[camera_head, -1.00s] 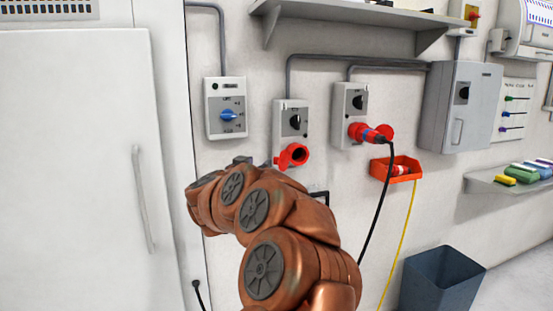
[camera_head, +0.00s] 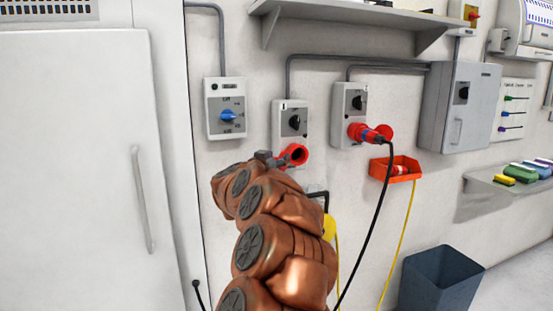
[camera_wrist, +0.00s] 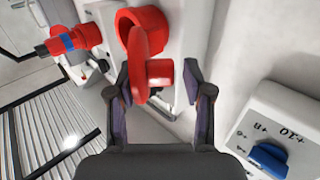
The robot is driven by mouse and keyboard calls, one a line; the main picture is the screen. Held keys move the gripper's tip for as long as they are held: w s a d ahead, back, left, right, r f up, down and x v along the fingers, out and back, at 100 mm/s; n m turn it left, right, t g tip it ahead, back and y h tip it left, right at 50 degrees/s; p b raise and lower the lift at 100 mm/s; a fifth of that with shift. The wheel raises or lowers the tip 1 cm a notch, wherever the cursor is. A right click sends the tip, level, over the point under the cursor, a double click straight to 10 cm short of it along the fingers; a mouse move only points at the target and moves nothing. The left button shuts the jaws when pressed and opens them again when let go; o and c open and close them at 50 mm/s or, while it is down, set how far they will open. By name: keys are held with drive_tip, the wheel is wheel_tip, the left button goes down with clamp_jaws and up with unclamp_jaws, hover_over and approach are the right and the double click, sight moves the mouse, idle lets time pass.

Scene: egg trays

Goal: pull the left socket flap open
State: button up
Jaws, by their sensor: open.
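The left socket (camera_head: 296,151) is a red ring with a dark mouth, below a grey switch box (camera_head: 292,113). It shows at the top of the wrist view (camera_wrist: 143,17). Its red flap (camera_wrist: 140,62) stands out from the ring, seen nearly edge-on, so the mouth is partly uncovered. How far the flap is swung I cannot tell exactly. My gripper (camera_wrist: 159,92) is open, with its fingers on either side of the flap's outer part and a red cylindrical piece (camera_wrist: 160,72). Contact is not clear. In the head view my arm hides the socket's lower left.
The right socket (camera_head: 360,131) holds a red plug (camera_head: 378,134) with a black cable hanging down. A red bin (camera_head: 396,170) is beside it. A grey box with a blue knob (camera_head: 226,107) is at left, close to my right finger in the wrist view (camera_wrist: 278,135).

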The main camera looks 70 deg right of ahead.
drive_tip(key=shift+c, duration=0.3)
drive_tip(key=c, duration=0.7)
drive_tip(key=shift+w, duration=0.1)
clamp_jaws()
